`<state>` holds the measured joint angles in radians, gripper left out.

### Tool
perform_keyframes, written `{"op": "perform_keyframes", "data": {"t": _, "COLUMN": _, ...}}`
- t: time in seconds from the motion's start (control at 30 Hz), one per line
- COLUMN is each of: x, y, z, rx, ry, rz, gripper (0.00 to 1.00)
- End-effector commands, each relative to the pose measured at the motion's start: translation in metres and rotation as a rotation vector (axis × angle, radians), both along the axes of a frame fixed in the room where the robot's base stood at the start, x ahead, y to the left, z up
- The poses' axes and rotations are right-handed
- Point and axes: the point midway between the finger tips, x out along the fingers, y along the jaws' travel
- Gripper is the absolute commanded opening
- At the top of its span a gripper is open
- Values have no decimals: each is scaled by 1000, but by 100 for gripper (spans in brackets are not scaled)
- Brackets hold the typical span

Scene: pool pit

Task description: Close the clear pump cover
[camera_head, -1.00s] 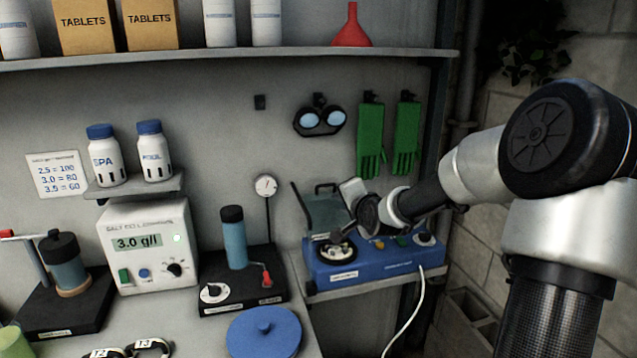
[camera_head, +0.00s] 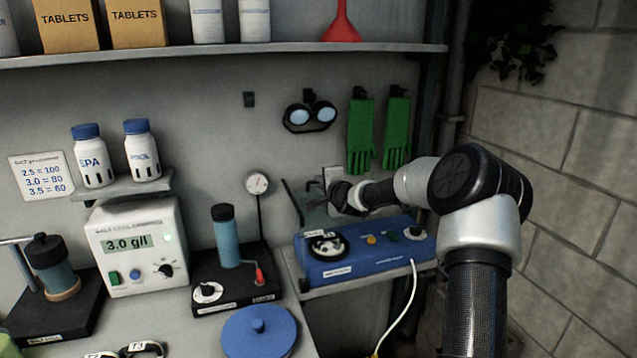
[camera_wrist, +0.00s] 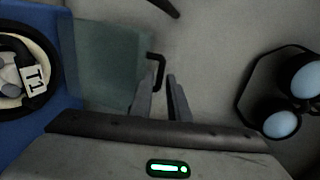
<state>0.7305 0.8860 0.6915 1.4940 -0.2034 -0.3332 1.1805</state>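The clear pump cover (camera_head: 306,209) stands raised at the back of the blue pump unit (camera_head: 330,268), partly hidden by my gripper (camera_head: 335,196). In the wrist view the cover (camera_wrist: 108,62) is a greenish see-through panel, with a black hooked handle (camera_wrist: 155,58) at its right edge. My gripper (camera_wrist: 161,82) has its two fingers apart. The handle's bent end reaches down to the gap between the fingertips; I cannot tell whether it touches them. The round black-rimmed opening (camera_head: 325,245) on the unit's top is uncovered. Its T1 tag (camera_wrist: 35,80) shows in the wrist view.
Goggles (camera_head: 311,113) and green gloves (camera_head: 361,136) hang on the wall above the unit. A gauge on a stand (camera_head: 257,184) and a blue cylinder (camera_head: 226,236) are to its left. A white cable (camera_head: 412,290) hangs off the front. A block wall (camera_head: 560,200) is at right.

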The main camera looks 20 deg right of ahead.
Motion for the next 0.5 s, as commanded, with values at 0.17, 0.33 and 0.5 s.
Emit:
{"op": "perform_keyframes", "data": {"t": 0.17, "x": 21, "y": 0, "z": -6, "rx": 0, "ry": 0, "rz": 1, "gripper": 16}}
{"op": "perform_keyframes", "data": {"t": 0.33, "x": 28, "y": 0, "z": -8, "rx": -1, "ry": 0, "rz": 0, "gripper": 16}}
{"op": "perform_keyframes", "data": {"t": 0.5, "x": 28, "y": 0, "z": -8, "rx": -1, "ry": 0, "rz": 0, "gripper": 16}}
